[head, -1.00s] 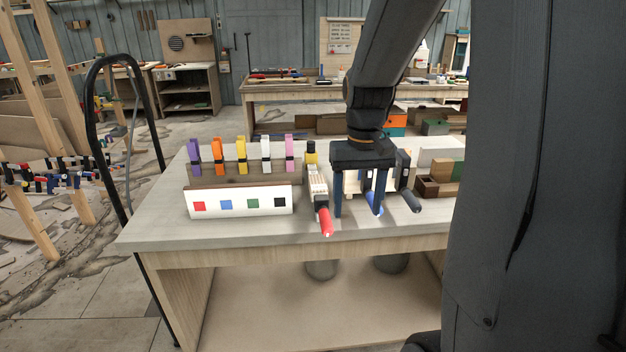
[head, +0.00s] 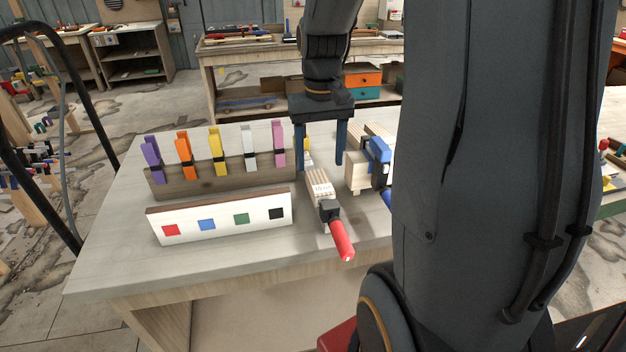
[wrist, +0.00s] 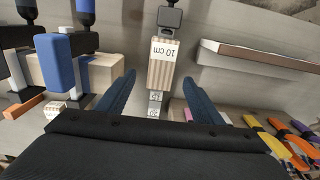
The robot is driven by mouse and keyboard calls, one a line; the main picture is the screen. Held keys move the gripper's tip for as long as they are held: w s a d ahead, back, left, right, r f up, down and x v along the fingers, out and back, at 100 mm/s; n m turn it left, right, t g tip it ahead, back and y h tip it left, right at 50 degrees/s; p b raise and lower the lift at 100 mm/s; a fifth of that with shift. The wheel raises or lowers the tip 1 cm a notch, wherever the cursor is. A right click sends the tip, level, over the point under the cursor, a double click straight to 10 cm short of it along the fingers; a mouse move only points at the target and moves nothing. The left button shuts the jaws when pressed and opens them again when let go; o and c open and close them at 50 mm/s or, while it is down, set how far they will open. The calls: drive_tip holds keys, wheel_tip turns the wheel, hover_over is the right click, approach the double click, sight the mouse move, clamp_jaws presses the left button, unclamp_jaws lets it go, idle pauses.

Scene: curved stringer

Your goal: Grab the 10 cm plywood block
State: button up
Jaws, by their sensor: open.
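The 10 cm plywood block (head: 319,187) is a layered wooden piece with a white label, on the bench. In the wrist view its "10 cm" label (wrist: 165,51) reads upside down. A clamp with a red handle (head: 342,241) sits at the block's near end; the clamp's dark part also shows in the wrist view (wrist: 169,18). My gripper (head: 326,165) is open and empty, pointing down over the block's far end. In the wrist view its blue fingers (wrist: 158,78) lie to either side of the block's line, apart from it.
To the left stand a white board with coloured squares (head: 222,219) and a wooden rack (head: 225,176) holding several coloured clamps. Close on the right are another wood block (head: 355,172) and a blue clamp (head: 379,150). The bench's left end is bare.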

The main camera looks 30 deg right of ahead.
sight(320, 181)
drive_tip(key=f, duration=0.2)
drive_tip(key=f+p, duration=0.1)
drive_tip(key=f, duration=0.1)
drive_tip(key=s+f+p, duration=0.1)
drive_tip(key=shift+a+f, duration=0.25)
drive_tip(key=shift+f, duration=0.15)
drive_tip(key=shift+w+f, duration=0.1)
drive_tip(key=shift+f, duration=0.55)
drive_tip(key=c, duration=1.2)
